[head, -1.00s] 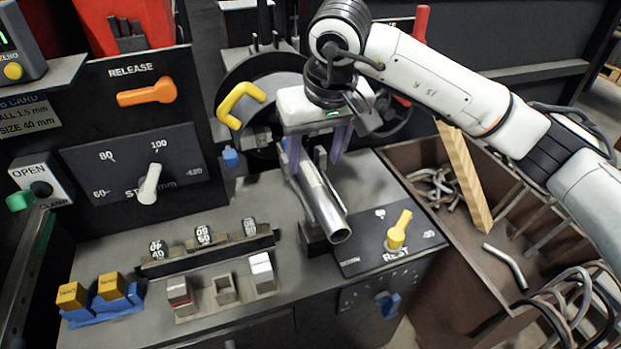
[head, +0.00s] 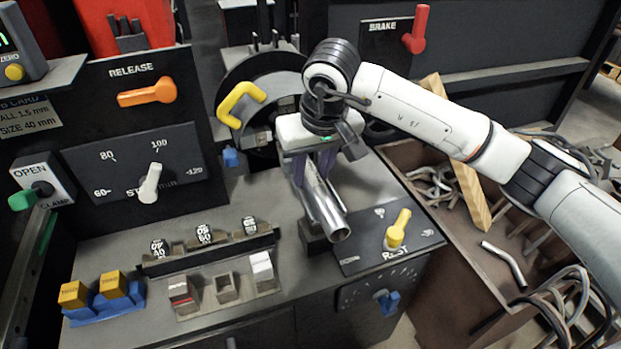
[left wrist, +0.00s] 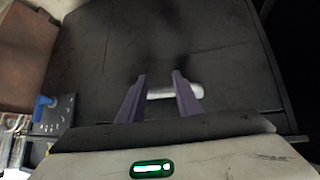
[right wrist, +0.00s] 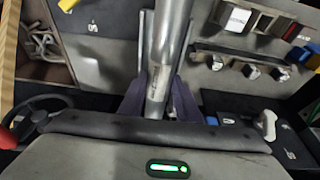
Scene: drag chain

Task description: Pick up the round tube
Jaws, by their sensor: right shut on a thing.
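The round tube (head: 333,222) is a bare metal pipe lying slantwise in its rest on the grey bench top, its open end towards me. My right gripper (head: 318,168) is over its rear part, with its purple fingers on either side of it. The right wrist view shows the tube (right wrist: 166,50) running between those fingers (right wrist: 160,100), shut on it. The tube's far end is hidden by the gripper. My left gripper (left wrist: 161,76) shows only in the left wrist view. Its fingers are apart, with a blurred pale cylinder (left wrist: 185,91) showing between and behind them.
A yellow lever (head: 399,228) on the REST panel stands right of the tube. A brown scrap bin (head: 448,265) with bent pipes and a wooden plank (head: 470,190) is at the right.

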